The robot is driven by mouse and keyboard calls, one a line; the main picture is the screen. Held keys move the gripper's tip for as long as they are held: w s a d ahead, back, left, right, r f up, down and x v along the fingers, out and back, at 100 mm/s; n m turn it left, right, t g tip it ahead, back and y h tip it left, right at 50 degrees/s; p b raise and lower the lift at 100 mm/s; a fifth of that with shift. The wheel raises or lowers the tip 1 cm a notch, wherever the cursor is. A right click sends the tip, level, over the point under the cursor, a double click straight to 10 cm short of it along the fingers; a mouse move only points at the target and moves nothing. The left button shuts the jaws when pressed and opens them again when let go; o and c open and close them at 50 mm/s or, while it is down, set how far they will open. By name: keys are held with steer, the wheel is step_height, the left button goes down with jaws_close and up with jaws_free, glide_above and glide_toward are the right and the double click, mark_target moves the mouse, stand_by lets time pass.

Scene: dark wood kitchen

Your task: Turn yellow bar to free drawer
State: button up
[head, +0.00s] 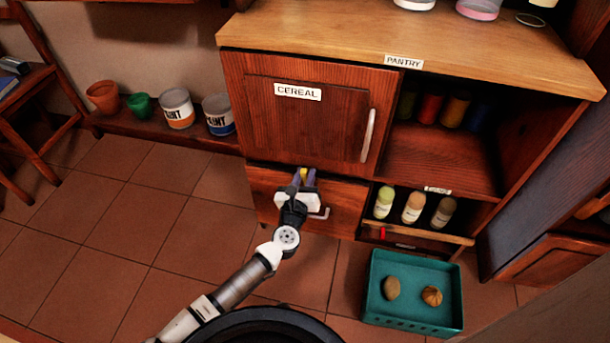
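The yellow bar (303,173) shows as a small yellow piece at the top of the drawer front, just below the cereal door. My gripper (303,178) is at the bar, with one finger on each side of it. The fingers are apart, but I cannot tell whether they touch the bar. The gripper hides most of the bar, so its angle is unclear. The wooden drawer (345,201) looks closed. Its pale handle (321,214) is partly hidden behind my gripper.
The cereal door (310,115) above is shut, with a vertical handle (368,135). Right of the drawer, several bottles (413,207) stand on a low rack. A teal crate (375,310) with two round items sits on the floor. Paint cans (176,107) stand left. The tiled floor at left is clear.

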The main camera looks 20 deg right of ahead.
steer(key=shift+o, duration=1.4)
steer(key=b+v, duration=0.1)
steer(key=v, duration=1.2)
steer(key=shift+s+a, duration=0.3)
steer(key=shift+w, duration=0.1)
